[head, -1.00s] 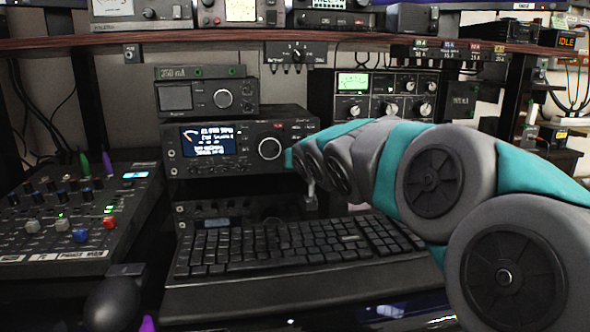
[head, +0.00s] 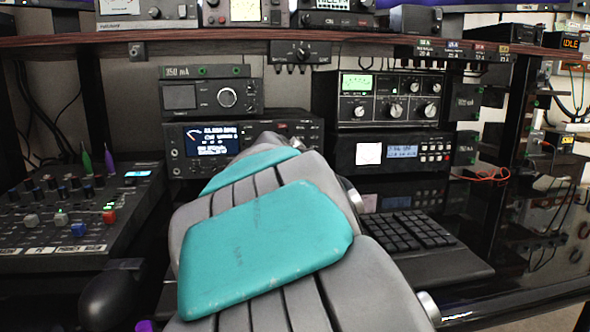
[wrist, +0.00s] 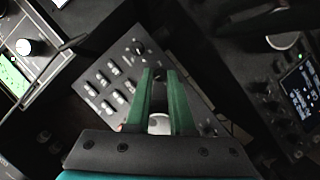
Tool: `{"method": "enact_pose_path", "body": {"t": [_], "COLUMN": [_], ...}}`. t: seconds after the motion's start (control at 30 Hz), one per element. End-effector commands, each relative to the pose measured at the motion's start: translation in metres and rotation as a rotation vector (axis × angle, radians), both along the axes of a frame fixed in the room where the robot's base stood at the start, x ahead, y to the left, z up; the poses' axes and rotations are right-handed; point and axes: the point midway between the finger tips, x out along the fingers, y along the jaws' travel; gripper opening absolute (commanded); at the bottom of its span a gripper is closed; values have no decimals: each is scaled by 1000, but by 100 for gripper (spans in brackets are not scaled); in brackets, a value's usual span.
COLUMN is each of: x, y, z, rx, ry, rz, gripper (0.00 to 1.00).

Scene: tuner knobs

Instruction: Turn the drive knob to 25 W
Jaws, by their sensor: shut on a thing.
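My gripper (wrist: 160,76) shows in the wrist view with two green fingers close together. A pale round thing (wrist: 160,122) shows in the gap between them; the part held at the tips is dark and hard to make out, and I cannot read a drive label or scale. A black panel (wrist: 112,82) with rows of small controls and a dark knob (wrist: 138,47) lies behind the fingers. In the head view my arm hides the gripper and the right part of the radio (head: 172,168), whose lit display (head: 211,139) shows blurred text.
The small radio (head: 213,97) sits on top. The amplifier (head: 390,98) with a green meter and several knobs stands at the right, above a unit with a screen (head: 402,152). A mixer (head: 40,215) is at the left. The keyboard (head: 410,235) is partly hidden by my arm.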

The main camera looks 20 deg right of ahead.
Motion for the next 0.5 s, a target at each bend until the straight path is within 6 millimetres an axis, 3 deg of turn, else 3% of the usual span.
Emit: {"method": "enact_pose_path", "body": {"t": [0.5], "x": [0], "y": [2], "z": [-2], "rx": [-277], "ry": [80], "rz": [-1], "gripper": [0]}}
